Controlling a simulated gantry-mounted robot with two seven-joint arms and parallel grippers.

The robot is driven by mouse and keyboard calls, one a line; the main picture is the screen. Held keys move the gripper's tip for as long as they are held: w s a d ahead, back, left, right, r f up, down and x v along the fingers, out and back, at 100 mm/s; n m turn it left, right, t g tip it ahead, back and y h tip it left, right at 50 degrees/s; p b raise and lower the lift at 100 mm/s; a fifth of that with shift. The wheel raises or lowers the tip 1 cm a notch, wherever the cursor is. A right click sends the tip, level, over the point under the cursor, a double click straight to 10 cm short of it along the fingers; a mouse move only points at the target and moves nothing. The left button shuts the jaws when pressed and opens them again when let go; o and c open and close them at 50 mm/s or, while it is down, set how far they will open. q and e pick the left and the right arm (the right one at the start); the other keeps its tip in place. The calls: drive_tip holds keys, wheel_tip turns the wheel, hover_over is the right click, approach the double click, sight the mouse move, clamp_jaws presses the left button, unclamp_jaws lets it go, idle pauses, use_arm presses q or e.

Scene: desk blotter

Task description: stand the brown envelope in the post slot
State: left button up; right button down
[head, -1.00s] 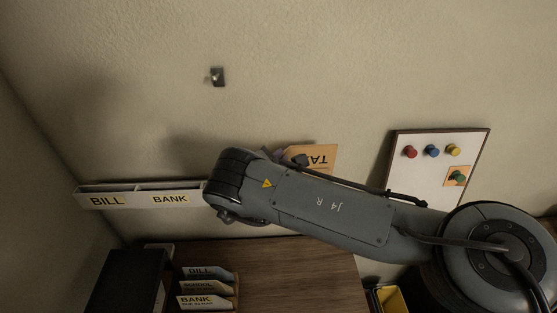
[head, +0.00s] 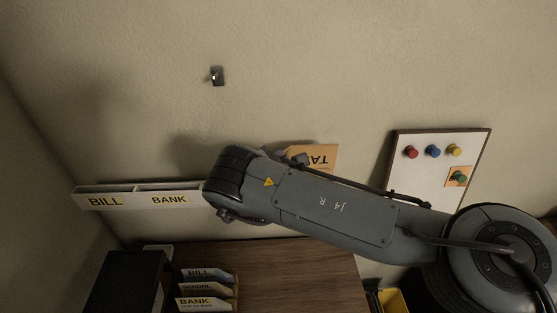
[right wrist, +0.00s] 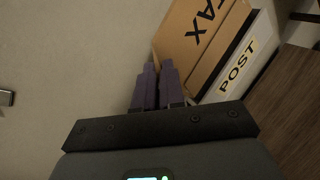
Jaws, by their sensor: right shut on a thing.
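The brown envelope (head: 322,152), marked TAX, shows beyond my right arm in the head view, its lower part hidden. It also shows large in the right wrist view (right wrist: 188,45). The post slot (right wrist: 240,62) has a white front with a yellow POST label in the right wrist view; the envelope stands just behind that front. How deep it sits is hidden. In the head view my arm covers this slot. My right gripper (right wrist: 159,66) is shut on the envelope's edge, with its purple fingers close together. My left gripper is not in view.
A white wall rack (head: 137,187) carries BILL and BANK slots left of my arm. Below are a wooden desk (head: 295,270), a sorter of labelled cards (head: 208,288) and a dark box (head: 125,283). A pinboard (head: 425,175) hangs at right. A small hook-like fitting (head: 217,76) is on the wall.

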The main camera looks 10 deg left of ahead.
drive_tip(key=shift+f+b, duration=0.9)
drive_tip(key=shift+f, duration=0.05)
drive_tip(key=shift+f+b, duration=0.65)
drive_tip(key=shift+f, duration=0.1)
drive_tip(key=shift+f+b, duration=0.75)
drive_tip(key=shift+f, duration=0.05)
drive_tip(key=shift+f+b, duration=0.95)
drive_tip(key=shift+f, duration=0.2)
drive_tip(key=c, duration=1.1)
unclamp_jaws()
drive_tip(key=shift+c, duration=0.2)
drive_tip(key=shift+s, duration=0.1)
